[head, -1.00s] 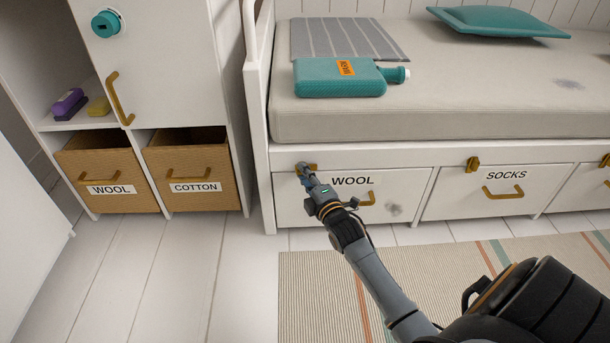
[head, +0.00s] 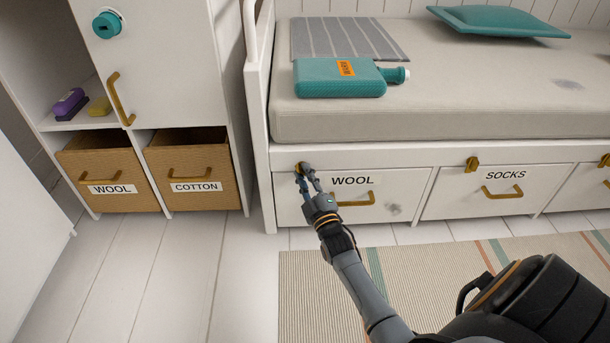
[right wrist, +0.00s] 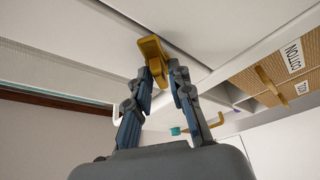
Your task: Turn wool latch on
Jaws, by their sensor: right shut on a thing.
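The wool latch (head: 298,167) is a small brass catch at the top left of the white drawer labelled WOOL (head: 285,208), under the bed. My right gripper (head: 306,178) is at the latch, with its fingers partly covering it. In the right wrist view the brass latch (right wrist: 152,47) sticks out from the white surface, and the tips of my right gripper (right wrist: 165,76) are shut on its lower end. The latch's exact angle is hard to tell in the head view. My left gripper is not in view.
The WOOL drawer's brass handle (head: 356,199) is just right of my gripper. The SOCKS drawer (head: 440,205) has its own latch (head: 472,163). A cabinet with WOOL and COTTON baskets (head: 205,170) stands left. A teal bottle (head: 330,85) lies on the bed.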

